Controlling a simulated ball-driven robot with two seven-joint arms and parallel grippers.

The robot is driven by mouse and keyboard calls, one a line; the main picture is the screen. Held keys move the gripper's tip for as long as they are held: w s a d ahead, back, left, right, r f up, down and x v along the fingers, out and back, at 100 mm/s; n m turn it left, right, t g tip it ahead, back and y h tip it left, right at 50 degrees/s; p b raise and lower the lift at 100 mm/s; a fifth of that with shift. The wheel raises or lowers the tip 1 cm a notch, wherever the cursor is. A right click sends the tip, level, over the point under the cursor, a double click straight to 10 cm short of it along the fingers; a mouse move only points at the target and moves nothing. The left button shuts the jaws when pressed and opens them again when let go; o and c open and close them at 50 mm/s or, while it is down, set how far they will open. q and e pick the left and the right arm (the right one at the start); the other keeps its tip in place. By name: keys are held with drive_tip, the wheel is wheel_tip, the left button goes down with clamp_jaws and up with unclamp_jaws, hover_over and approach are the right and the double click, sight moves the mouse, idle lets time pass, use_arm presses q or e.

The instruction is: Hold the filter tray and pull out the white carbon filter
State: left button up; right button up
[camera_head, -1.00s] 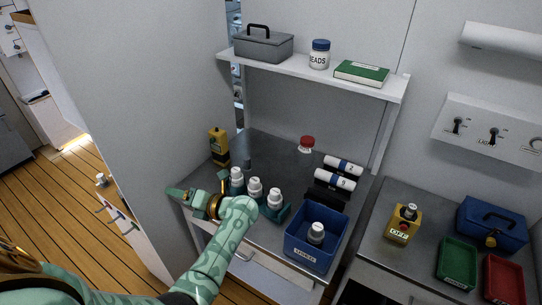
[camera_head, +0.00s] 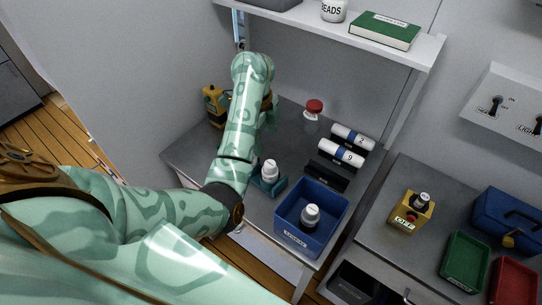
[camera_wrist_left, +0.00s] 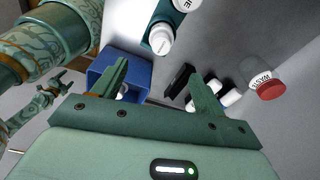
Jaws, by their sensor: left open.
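The teal filter tray (camera_head: 270,188) is on the grey counter, mostly hidden behind my left arm in the head view. One white filter (camera_head: 269,168) stands in its visible end; its label is too small to read. In the left wrist view the teal tray (camera_wrist_left: 151,30) is at the top, with white filters (camera_wrist_left: 161,38) in it, cut off by the edge. My left gripper (camera_wrist_left: 160,82) is open and empty, its fingers apart from the tray. A small teal gripper shape (camera_wrist_left: 50,90), apparently my right one, shows at left; its jaw state is unclear.
A blue bin (camera_head: 312,240) holding a white-capped item stands right of the tray. White cylinders (camera_head: 345,150) lie behind it, beside a red-capped jar (camera_head: 313,109). A yellow device (camera_head: 214,105) stands back left. A shelf (camera_head: 400,50) overhangs the counter.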

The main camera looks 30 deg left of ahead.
use_arm(q)
drive_tip(key=b, duration=0.3)
hover_over(270, 163)
drive_tip(key=f, duration=0.5)
drive_tip(key=shift+s+a+f, duration=0.15)
drive_tip(key=shift+a+f, duration=0.15)
drive_tip(key=shift+a, duration=0.05)
drive_tip(key=f+b, duration=0.1)
drive_tip(key=f, duration=0.1)
drive_tip(key=f+b, duration=0.1)
drive_tip(key=f, duration=0.2)
drive_tip(key=d+f+b, duration=0.1)
drive_tip(key=f+b, duration=0.1)
drive_tip(key=shift+f, duration=0.65)
use_arm(e)
wheel_tip(270, 163, down, 9)
drive_tip(key=shift+s+r, duration=0.2)
drive_tip(key=shift+s, duration=0.25)
drive_tip(key=shift+d, duration=0.1)
use_arm(q)
drive_tip(key=c, duration=1.1)
drive_tip(key=o, duration=1.1)
use_arm(e)
drive_tip(key=shift+s, duration=0.1)
use_arm(q)
drive_tip(key=shift+r, duration=0.15)
